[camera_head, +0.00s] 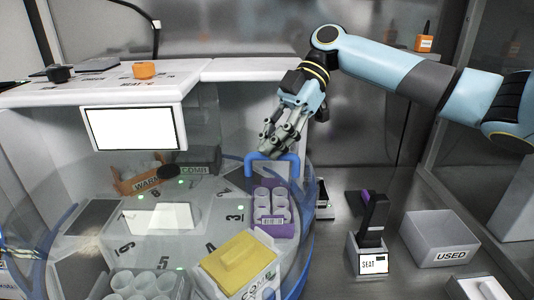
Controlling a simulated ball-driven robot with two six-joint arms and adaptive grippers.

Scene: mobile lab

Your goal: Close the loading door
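The loading door is a clear curved panel on the white machine, with a blue handle (272,158) at its upper right edge. The door's exact position is hard to tell through the clear panel. My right gripper (277,147) comes in from the upper right and points down, just above the blue handle. Its grey fingers look spread apart, with nothing held between them. I cannot tell whether the fingertips touch the handle. My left gripper is out of view.
Inside the machine are a numbered deck (195,215), a purple rack of tubes (272,212) and a yellow-lidded box (243,262). On the metal bench at right stand a pipette on a stand marked SEAT (372,262) and a white USED bin (440,240). A screen (133,128) faces forward.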

